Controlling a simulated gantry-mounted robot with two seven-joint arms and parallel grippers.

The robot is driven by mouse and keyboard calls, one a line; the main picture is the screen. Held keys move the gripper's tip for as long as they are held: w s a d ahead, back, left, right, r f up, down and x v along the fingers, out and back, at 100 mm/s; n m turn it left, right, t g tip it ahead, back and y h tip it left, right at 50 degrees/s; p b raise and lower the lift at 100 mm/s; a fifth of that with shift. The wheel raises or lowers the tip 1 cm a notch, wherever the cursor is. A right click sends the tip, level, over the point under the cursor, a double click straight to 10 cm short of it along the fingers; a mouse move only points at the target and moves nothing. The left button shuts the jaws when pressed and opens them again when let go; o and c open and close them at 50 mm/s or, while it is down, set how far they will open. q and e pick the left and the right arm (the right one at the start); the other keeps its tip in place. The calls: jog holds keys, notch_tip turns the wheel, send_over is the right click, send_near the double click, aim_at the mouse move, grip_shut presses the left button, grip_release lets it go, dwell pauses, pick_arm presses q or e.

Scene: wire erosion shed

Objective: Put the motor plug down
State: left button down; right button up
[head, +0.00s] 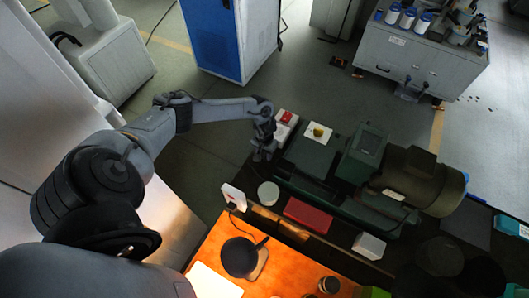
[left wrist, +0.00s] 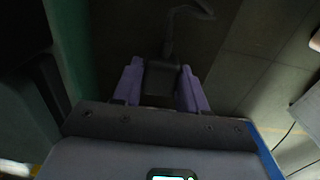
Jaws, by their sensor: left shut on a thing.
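My left gripper (head: 262,154) is at the left end of the dark green machine (head: 312,155), pointing down. In the left wrist view, its two purple fingers (left wrist: 160,88) are shut on a dark block, the motor plug (left wrist: 160,80). A dark cable-like piece runs away from the plug's far end. In the head view the plug is too small and dark to make out. I cannot tell whether it touches anything below. My right gripper is not in view.
A red button box (head: 286,118) is close to the gripper. A white cylinder (head: 268,194), a red tray (head: 307,215) and a white box (head: 369,246) stand along the machine's near side. An orange mat (head: 215,249) bears a black round object (head: 239,258). Open floor lies behind.

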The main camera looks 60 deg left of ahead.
pick_arm(q)
jog(key=c, duration=0.6)
grip_release()
notch_tip(320, 180, up, 13)
jog(key=shift+r, duration=0.1)
dwell(0.4)
